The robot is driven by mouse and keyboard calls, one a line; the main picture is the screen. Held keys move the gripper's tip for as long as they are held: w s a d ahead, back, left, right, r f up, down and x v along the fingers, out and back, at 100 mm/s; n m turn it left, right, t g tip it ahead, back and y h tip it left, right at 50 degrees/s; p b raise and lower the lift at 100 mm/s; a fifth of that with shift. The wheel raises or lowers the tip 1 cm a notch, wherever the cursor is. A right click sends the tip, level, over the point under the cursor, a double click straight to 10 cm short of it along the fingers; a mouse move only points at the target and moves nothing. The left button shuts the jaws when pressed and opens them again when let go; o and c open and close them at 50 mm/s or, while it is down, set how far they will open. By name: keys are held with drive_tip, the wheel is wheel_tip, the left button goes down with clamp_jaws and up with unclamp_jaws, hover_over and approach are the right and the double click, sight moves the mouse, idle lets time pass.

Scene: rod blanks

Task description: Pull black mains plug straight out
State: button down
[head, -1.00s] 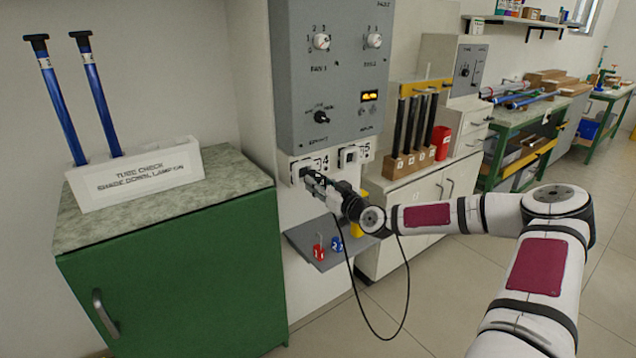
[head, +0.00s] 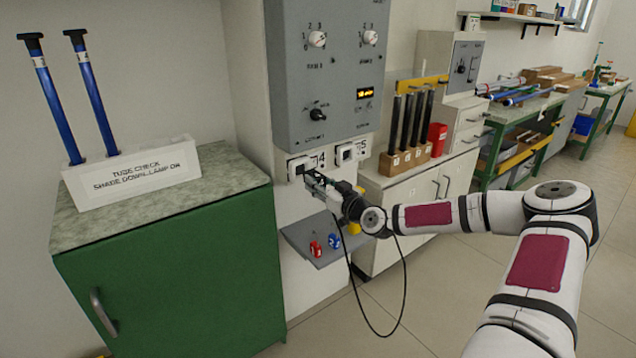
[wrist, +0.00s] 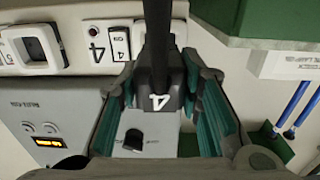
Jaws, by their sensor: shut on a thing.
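The black mains plug (wrist: 158,97), marked with a white 4, is between my gripper's green-lined fingers in the wrist view. My gripper (head: 313,181) is shut on it in front of the white wall socket (head: 298,166) beside the label 4. The plug's cable (wrist: 158,35) runs up across the wrist view, and in the head view it hangs in a loop below the gripper. The fingers hide most of the plug in the head view. I cannot tell whether its pins are still in the socket.
A second socket (head: 346,153), marked 5, is to the right. A grey control panel (head: 330,85) hangs above. A small grey shelf (head: 300,240) with red and blue items is below. A green cabinet (head: 170,275) stands left; open floor lies to the right.

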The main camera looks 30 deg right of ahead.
drive_tip(key=shift+s+d+p, duration=0.1)
drive_tip(key=shift+s+p, duration=0.85)
drive_tip(key=shift+s, duration=1.9)
